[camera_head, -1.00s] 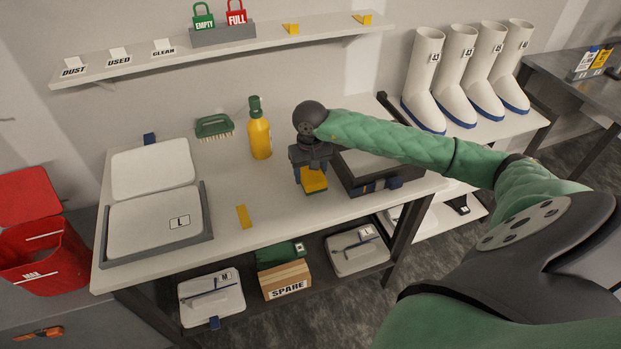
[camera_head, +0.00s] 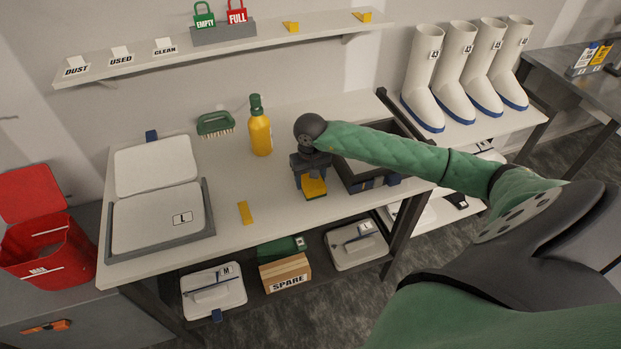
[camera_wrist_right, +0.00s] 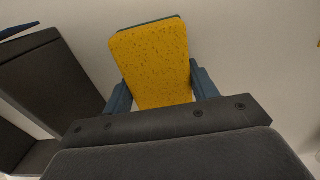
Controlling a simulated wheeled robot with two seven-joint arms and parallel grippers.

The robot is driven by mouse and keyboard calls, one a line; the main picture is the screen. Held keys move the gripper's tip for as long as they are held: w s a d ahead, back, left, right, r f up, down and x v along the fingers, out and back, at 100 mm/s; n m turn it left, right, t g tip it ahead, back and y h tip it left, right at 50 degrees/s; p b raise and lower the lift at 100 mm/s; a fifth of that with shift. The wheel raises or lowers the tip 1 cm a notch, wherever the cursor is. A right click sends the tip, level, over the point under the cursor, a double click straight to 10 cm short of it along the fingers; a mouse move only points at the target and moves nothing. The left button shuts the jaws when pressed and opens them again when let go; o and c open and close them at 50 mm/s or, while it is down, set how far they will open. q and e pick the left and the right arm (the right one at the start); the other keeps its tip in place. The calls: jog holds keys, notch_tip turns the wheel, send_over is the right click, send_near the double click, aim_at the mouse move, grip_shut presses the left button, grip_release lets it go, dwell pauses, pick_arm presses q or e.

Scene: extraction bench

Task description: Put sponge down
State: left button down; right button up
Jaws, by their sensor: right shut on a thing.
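The sponge (camera_head: 314,188) is yellow with a dark green-blue backing. My right gripper (camera_head: 311,178) is shut on it, at the front right part of the white bench top (camera_head: 275,215). In the right wrist view the speckled yellow face of the sponge (camera_wrist_right: 155,65) shows between the two blue fingers of the gripper (camera_wrist_right: 160,90). The sponge is very near the bench top; I cannot tell whether it touches it. My left gripper does not show.
A dark open tray (camera_head: 362,185) stands just right of the gripper. A yellow bottle (camera_head: 260,130) and a green brush (camera_head: 215,124) stand behind.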

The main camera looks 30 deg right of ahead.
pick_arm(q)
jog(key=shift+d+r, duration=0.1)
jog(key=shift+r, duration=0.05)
pick_arm(e)
jog(key=shift+f, duration=0.1)
jog(key=o, duration=1.2)
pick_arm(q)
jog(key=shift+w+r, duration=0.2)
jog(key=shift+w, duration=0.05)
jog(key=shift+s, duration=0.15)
